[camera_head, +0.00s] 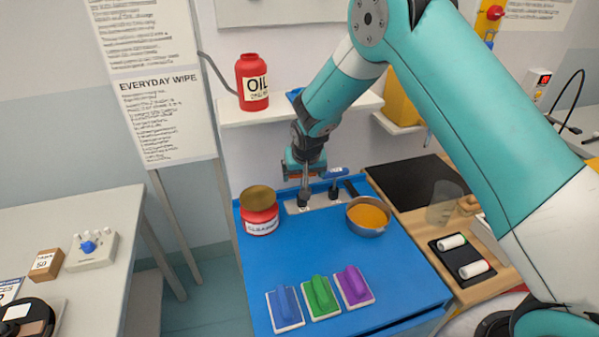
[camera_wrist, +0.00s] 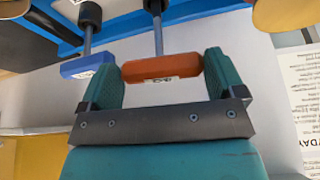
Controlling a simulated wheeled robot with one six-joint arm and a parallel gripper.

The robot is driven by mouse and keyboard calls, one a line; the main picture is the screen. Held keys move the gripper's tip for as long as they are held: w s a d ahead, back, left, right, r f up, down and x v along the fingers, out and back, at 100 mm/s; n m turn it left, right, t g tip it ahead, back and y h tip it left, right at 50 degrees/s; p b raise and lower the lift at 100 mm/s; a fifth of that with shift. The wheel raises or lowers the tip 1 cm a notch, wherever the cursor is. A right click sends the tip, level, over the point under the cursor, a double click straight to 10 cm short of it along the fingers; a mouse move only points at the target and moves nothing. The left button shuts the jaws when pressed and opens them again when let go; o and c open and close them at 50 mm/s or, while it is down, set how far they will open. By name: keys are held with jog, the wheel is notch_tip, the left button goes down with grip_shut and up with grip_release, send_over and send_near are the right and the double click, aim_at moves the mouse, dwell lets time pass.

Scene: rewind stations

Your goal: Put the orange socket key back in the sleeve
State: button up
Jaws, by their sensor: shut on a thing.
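The orange socket key (camera_wrist: 160,68) shows in the wrist view with its handle between the teal fingers of my gripper (camera_wrist: 165,78). My gripper is shut on this handle. The key's grey shaft runs to a dark sleeve (camera_head: 303,200) on a pale plate at the back of the blue bench top. I cannot tell whether the tip is inside the sleeve or just over it. A blue-handled key (camera_wrist: 88,62) stands beside it in a second sleeve (camera_wrist: 90,14); it also shows in the head view (camera_head: 338,172), right of my gripper (camera_head: 304,172).
A red tin (camera_head: 259,218) stands left of the sleeves, and a pan of orange stuff (camera_head: 368,216) stands right. Blue, green (camera_head: 320,296) and purple blocks lie at the front. A shelf (camera_head: 235,117) with a red oil bottle (camera_head: 252,82) is behind. The bench's middle is clear.

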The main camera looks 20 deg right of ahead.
jog(key=shift+f+b, duration=0.8)
jog(key=shift+f, duration=0.25)
jog(key=o, duration=1)
jog(key=shift+o, duration=0.2)
jog(key=shift+r, duration=0.1)
notch_tip(320, 180, up, 7)
jog(key=p, duration=0.4)
jog(key=shift+s, duration=0.1)
dwell(0.5)
